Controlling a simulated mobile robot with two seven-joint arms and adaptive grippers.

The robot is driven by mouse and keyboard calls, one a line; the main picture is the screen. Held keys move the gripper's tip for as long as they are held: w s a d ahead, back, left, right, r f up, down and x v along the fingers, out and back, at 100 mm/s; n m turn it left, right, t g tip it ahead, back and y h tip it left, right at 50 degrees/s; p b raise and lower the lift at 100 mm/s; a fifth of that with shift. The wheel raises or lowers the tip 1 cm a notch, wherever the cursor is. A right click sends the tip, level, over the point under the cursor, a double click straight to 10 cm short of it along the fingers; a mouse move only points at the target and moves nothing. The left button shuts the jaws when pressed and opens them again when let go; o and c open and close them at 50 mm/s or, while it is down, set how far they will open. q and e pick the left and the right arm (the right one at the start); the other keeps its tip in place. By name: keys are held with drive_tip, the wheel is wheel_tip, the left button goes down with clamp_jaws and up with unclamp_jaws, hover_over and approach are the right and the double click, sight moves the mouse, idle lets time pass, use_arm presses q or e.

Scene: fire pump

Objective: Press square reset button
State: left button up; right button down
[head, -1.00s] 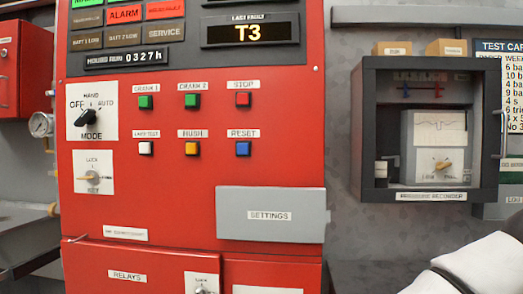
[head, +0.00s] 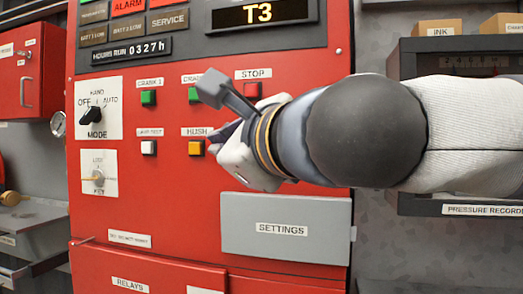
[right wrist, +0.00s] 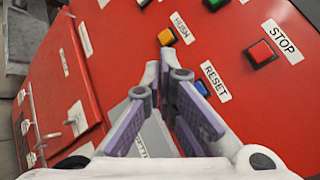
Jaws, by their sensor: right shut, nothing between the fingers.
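The blue square button labelled RESET (right wrist: 202,88) shows in the right wrist view, partly covered by a finger of my right gripper. In the head view the gripper and arm hide it. My right gripper (head: 222,137) is in front of the red panel (head: 170,210), over the place between the yellow HUSH button (head: 195,148) and the red STOP button (head: 252,90). In the right wrist view its purple-padded fingers (right wrist: 168,78) are shut and empty, close beside the RESET button. I cannot tell whether they touch the panel. My left gripper is not in view.
A green button (head: 148,97) and a white button (head: 148,148) sit to the left on the panel. The MODE knob (head: 93,115) is farther left. A grey SETTINGS cover (head: 285,228) is below my arm. A recorder cabinet (head: 460,208) stands at the right, partly behind my arm.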

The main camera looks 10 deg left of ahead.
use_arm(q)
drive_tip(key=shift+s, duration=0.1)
use_arm(e)
drive_tip(key=shift+a, duration=0.1)
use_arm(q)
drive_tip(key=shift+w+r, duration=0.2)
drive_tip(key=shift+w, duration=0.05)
use_arm(e)
drive_tip(key=w, duration=0.8)
drive_tip(key=shift+w, duration=0.35)
drive_tip(key=shift+d, duration=0.2)
idle(0.7)
use_arm(q)
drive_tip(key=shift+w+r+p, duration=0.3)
drive_tip(key=shift+p, duration=0.1)
use_arm(e)
drive_tip(key=shift+w, duration=0.4)
